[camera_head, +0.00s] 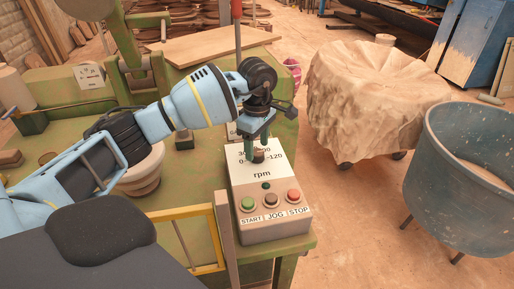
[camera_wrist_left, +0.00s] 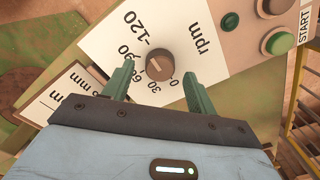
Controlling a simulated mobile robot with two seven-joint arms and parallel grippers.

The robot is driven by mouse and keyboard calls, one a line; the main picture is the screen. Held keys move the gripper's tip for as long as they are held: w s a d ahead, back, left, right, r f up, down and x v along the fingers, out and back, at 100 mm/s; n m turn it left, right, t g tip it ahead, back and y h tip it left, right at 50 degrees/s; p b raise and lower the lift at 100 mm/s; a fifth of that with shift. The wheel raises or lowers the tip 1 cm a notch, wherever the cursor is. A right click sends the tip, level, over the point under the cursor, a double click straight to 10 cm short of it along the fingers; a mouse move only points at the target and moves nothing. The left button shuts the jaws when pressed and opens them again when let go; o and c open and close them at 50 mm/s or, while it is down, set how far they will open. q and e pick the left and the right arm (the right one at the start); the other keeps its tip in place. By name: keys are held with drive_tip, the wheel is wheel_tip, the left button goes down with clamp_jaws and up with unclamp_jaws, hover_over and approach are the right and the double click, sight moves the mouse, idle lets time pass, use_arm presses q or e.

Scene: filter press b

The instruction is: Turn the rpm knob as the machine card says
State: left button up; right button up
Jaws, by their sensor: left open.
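The brown rpm knob (camera_wrist_left: 160,65) sits on the white, sloped face of the control box (camera_head: 263,219). Its dial reads 0, 30, 60, 90 and 120. A small light mark shows on the knob's face; I cannot tell exactly which number it points to. In the head view the knob (camera_head: 258,156) is partly hidden by my left gripper (camera_head: 258,140). That gripper is open, its green fingers on either side of the knob in the left wrist view (camera_wrist_left: 159,78); contact is not clear. A small white card (camera_head: 90,76) with unreadable print is at the back left. My right gripper is not in view.
Green START (camera_head: 248,204), brown JOG (camera_head: 271,200) and red STOP (camera_head: 293,196) buttons line the box's front. A second panel marked mm (camera_wrist_left: 70,98) lies beside it. A yellow rail (camera_head: 182,213) stands in front. A draped stand (camera_head: 365,95) and blue tub (camera_head: 468,150) are at right.

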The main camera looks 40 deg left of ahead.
use_arm(q)
drive_tip(key=shift+f, duration=0.75)
drive_tip(key=shift+c, duration=0.5)
drive_tip(key=c, duration=0.9)
